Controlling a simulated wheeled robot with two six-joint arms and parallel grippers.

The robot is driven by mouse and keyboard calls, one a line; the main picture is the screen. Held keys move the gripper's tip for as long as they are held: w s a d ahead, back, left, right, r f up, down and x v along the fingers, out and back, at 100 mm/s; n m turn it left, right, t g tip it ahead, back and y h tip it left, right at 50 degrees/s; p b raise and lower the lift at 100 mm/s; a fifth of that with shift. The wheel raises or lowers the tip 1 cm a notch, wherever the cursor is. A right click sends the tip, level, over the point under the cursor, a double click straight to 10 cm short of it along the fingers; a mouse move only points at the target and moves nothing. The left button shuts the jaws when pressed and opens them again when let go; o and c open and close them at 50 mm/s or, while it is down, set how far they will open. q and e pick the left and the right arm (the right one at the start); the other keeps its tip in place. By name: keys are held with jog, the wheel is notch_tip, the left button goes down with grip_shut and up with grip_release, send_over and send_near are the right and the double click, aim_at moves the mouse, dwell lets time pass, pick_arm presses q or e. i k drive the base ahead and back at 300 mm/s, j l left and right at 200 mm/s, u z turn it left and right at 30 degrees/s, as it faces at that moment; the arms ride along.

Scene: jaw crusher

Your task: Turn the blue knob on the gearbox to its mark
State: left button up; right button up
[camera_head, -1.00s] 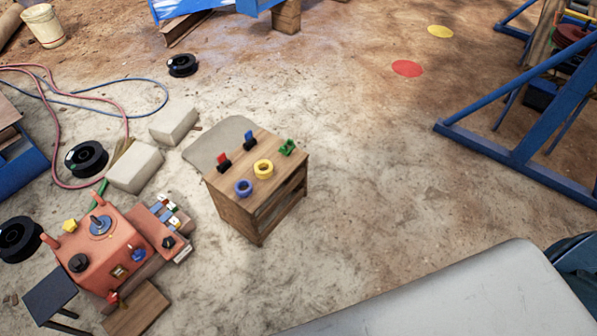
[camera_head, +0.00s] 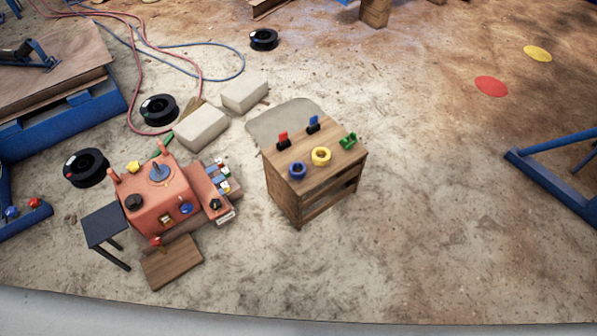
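The gearbox (camera_head: 150,206) is an orange-red box at the left, standing on the ground. A blue knob (camera_head: 186,208) sits on its front face, near the right corner. A blue disc with a handle (camera_head: 160,173) is on its top. A black knob (camera_head: 133,202) and a yellow knob (camera_head: 133,167) are also on it. The blue knob's mark is too small to tell. Neither of my grippers is in view.
A wooden stand (camera_head: 318,190) with coloured parts is right of the gearbox. A dark small table (camera_head: 104,224) and wooden board (camera_head: 172,262) are close to it. Pale blocks (camera_head: 201,127), black reels (camera_head: 158,109) and hoses lie behind. The ground at front right is clear.

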aim_at(188, 208)
jog(key=u, duration=1.25)
